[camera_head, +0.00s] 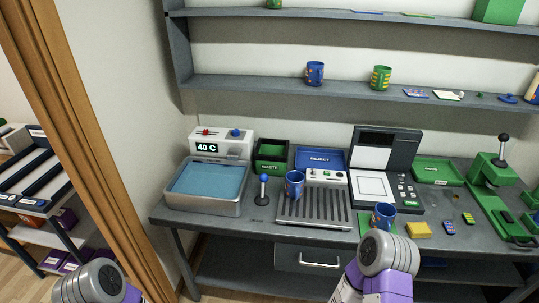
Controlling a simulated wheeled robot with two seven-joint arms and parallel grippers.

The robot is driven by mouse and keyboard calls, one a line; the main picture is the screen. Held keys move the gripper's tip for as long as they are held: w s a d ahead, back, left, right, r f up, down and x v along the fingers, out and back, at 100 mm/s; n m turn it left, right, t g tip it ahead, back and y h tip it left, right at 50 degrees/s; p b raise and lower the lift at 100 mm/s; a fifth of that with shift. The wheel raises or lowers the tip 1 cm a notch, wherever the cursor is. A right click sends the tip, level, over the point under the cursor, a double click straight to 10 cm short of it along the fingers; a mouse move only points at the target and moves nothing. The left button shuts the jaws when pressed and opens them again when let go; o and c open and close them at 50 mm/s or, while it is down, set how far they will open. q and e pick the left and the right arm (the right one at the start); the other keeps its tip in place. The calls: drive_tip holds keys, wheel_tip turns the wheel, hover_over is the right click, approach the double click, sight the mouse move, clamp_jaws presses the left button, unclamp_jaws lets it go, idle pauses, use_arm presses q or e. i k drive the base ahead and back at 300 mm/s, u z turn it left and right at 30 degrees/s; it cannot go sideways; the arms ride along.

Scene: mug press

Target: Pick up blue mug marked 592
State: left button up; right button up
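Three blue mugs show. One blue mug (294,183) stands upright at the back left of the slatted metal grille (314,212). Another blue mug (383,216) stands on a green mat (364,226) near the bench's front edge. A third blue mug (314,73) with orange marks stands on the lower wall shelf. The number 592 cannot be read on any of them. Grey and purple parts of my arms show at the bottom left and bottom centre-right, the latter just below the mug on the mat. No fingers of either gripper are visible.
A water basin (207,185) stands left, beside a blue-knobbed lever (262,190). Behind are a green WASTE bin (271,155) and a blue REJECT tray (320,159). A yellow sponge (418,229) lies right of the front mug. A green lever press (491,175) stands right.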

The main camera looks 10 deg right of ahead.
sight(384, 214)
drive_tip(key=z, duration=2.75)
drive_tip(key=i, duration=1.95)
drive_tip(key=u, duration=3.35)
drive_tip(key=i, duration=0.2)
